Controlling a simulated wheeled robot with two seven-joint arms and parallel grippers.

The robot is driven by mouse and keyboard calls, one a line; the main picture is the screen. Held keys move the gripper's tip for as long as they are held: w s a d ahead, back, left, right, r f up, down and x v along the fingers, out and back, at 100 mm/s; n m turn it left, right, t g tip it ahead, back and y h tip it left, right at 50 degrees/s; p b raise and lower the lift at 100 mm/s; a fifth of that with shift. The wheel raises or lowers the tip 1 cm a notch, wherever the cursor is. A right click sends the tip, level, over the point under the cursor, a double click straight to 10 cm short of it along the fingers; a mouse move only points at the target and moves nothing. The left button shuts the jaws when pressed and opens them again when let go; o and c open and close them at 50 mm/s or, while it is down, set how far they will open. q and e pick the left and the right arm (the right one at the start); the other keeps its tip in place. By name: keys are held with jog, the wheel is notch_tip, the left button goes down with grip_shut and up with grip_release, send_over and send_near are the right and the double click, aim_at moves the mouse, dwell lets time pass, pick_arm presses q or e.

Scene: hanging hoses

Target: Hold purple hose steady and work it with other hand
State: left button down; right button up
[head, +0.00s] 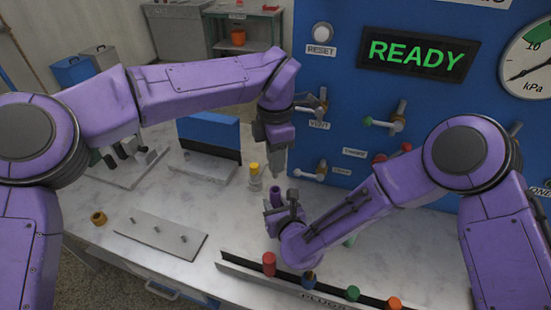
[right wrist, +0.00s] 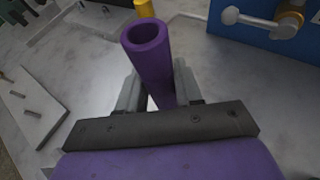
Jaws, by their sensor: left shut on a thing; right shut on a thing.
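The purple hose (head: 276,196) shows as a short upright piece above the bench in the head view. In the right wrist view its open round end (right wrist: 147,45) points up, slightly tilted, between the two grey fingers. My right gripper (head: 284,209) is shut on the hose below that open end; its fingers (right wrist: 157,88) flank it on both sides. My left gripper (head: 278,170) points down just above the hose end in the head view. It is shut, but I cannot make out what is between its fingers. It does not show in the right wrist view.
A yellow-capped bottle (head: 254,172) stands close behind the hose. The blue panel (head: 340,90) with valve handles rises behind. A black rail with coloured caps (head: 269,262) runs along the front.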

pick_arm(q)
jog(key=shift+r, duration=0.9)
pick_arm(e)
jog(key=o, duration=1.1)
jog(key=shift+o, duration=0.2)
